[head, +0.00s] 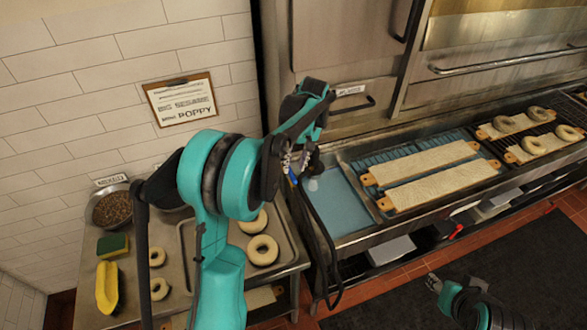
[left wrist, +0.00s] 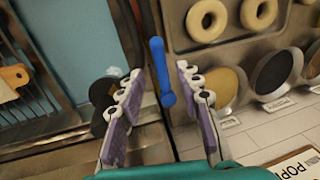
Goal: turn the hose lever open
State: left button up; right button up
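A blue lever (left wrist: 161,72) stands between the two fingers of my left gripper (left wrist: 158,92) in the left wrist view. The fingers are apart, with gaps on both sides of the lever. In the head view a small blue part of the lever (head: 292,178) shows below my left gripper (head: 296,160); the arm hides much of it. A black hose (head: 322,240) hangs at the corner of the sink counter; it also shows in the left wrist view (left wrist: 128,35). My right gripper (head: 434,284) is low at the right, over the dark mat, small and partly seen.
A blue water basin (head: 338,205) and boards on a rack (head: 430,175) lie to the right. A steel table with a tray of bagels (head: 262,250), a bowl (head: 112,207) and a sponge (head: 112,245) is at the left. An oven front stands behind.

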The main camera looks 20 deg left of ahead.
pick_arm(q)
notch_tip(320, 180, up, 9)
jog(key=w+d, duration=0.1)
jog(key=shift+d, duration=0.15)
jog(key=shift+r, duration=0.1)
dwell(0.3)
jog(key=s+d+f+m+t+b, duration=0.2)
jog(key=s+d+f+m+t, duration=0.1)
jog(key=s, duration=0.4)
jog(key=s+d+f+m+t+h+b, duration=0.1)
jog(key=s+d+f+m+t+b, duration=0.2)
jog(key=s+f, duration=0.3)
jog(key=s+d+f+m+t+b, duration=0.2)
jog(key=s+d+f+m+b, duration=0.1)
jog(key=s, duration=0.7)
jog(key=shift+f+t+h, duration=0.3)
jog(key=shift+f+t, duration=0.1)
jog(key=shift+f, duration=0.3)
